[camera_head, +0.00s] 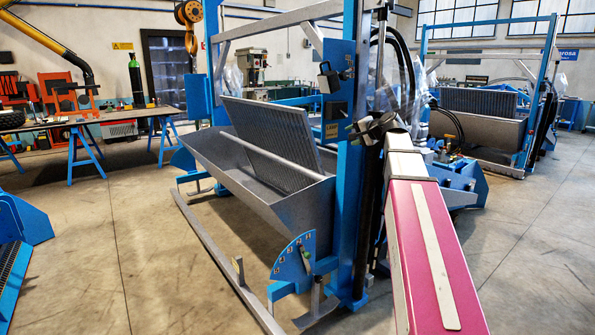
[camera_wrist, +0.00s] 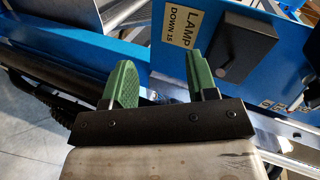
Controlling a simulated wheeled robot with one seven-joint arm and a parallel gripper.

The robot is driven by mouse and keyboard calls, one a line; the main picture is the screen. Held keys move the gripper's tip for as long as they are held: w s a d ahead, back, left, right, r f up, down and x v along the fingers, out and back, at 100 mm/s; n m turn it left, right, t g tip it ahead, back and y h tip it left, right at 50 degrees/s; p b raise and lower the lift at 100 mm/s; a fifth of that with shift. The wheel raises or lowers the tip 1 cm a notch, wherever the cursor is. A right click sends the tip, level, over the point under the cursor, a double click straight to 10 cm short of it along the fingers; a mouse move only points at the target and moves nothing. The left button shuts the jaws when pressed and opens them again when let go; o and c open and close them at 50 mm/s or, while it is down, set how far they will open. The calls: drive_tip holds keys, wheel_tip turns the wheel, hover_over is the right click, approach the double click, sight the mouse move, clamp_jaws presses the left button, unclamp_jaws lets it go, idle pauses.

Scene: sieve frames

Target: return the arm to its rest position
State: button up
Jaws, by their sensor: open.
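My gripper (camera_wrist: 165,82) is open in the wrist view, with two green fingers apart and nothing between them. Beyond the fingertips is a blue panel (camera_wrist: 170,60) with a "LAMP DOWN 15" label (camera_wrist: 187,28) and a black switch box (camera_wrist: 235,50). Whether the fingers touch the panel is hard to tell; the switch is to the right of them. In the head view my pink arm (camera_head: 455,260) reaches from the lower right up toward the blue post (camera_head: 352,190) of the sieve frame. The same switch box (camera_head: 337,110) shows on that post.
The grey sieve trough (camera_head: 300,208) stands left of the post. Black hoses (camera_head: 404,65) hang close to my arm's end. A second sieve frame (camera_head: 475,128) stands behind at right. A workbench (camera_head: 95,118) is at far left. Floor (camera_head: 540,230) is clear at right.

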drive_tip(key=s+a+f+n+g+h, duration=0.15)
drive_tip(key=s+f, duration=0.25)
drive_tip(key=f, duration=0.6)
drive_tip(key=s+a+f+n+g+h, duration=0.1)
drive_tip(key=s+f+g, duration=0.2)
drive_tip(key=f, duration=0.7)
drive_tip(key=s+a+f+n+g+h, duration=0.15)
drive_tip(key=s+f, duration=0.25)
drive_tip(key=f, duration=0.6)
drive_tip(key=s+d+f+n+g+h, duration=0.1)
drive_tip(key=s+f+n+g+h, duration=0.2)
drive_tip(key=s+f, duration=1.5)
drive_tip(key=shift+f+n+g+h, duration=0.3)
drive_tip(key=shift+f+g+h, duration=0.4)
drive_tip(key=shift+g, duration=0.5)
drive_tip(key=shift+f, duration=0.1)
drive_tip(key=shift+c, duration=0.3)
